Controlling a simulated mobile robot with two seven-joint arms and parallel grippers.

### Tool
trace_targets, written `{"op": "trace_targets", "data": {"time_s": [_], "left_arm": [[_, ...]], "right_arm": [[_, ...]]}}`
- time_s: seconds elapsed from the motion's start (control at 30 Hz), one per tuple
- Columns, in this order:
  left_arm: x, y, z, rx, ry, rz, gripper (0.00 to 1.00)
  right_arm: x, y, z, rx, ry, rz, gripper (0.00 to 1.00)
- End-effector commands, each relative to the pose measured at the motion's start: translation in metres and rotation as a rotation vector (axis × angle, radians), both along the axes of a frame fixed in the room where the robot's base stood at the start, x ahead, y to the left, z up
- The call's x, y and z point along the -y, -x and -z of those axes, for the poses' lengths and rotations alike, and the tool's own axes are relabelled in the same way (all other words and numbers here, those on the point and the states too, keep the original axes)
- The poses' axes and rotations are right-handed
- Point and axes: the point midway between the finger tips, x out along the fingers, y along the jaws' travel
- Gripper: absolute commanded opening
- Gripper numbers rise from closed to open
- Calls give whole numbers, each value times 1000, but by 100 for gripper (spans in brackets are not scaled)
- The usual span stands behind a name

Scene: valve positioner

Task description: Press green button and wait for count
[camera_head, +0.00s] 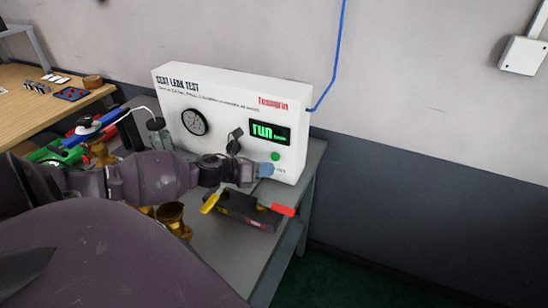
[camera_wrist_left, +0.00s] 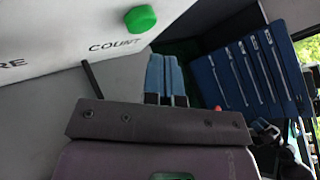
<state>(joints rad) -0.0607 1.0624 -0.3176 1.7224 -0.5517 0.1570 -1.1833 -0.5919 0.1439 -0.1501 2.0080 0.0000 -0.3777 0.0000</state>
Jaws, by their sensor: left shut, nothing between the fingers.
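A white seat leak test box (camera_head: 232,92) stands on the grey table. Its dark display (camera_head: 270,132) shows "run" in green letters, with smaller text too small to read. The green button (camera_head: 275,156) is below the display. It also shows in the left wrist view (camera_wrist_left: 140,18) beside the label "COUNT". My left gripper (camera_head: 266,170) is just below the button, at the front of the box. Its blue fingers (camera_wrist_left: 166,62) are shut and empty, with a visible gap to the button in the wrist view. My right gripper is not in view.
A dark block with yellow and red handles (camera_head: 248,208) sits on the table below my left gripper. Brass parts (camera_head: 172,216) and a blue and green tool group (camera_head: 70,146) lie left. A blue hose (camera_head: 338,60) runs up the wall. The floor at right is clear.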

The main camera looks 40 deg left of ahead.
Motion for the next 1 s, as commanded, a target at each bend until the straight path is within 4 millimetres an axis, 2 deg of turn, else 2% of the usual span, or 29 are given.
{"op": "trace_targets", "data": {"time_s": [0.2,0.5,1.0], "left_arm": [[5,18,-3,1,0,0,0],[12,38,-2,1,0,0,0],[13,41,0,0,0,0,0]], "right_arm": [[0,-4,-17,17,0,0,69],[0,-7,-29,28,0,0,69],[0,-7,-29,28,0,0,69]]}}
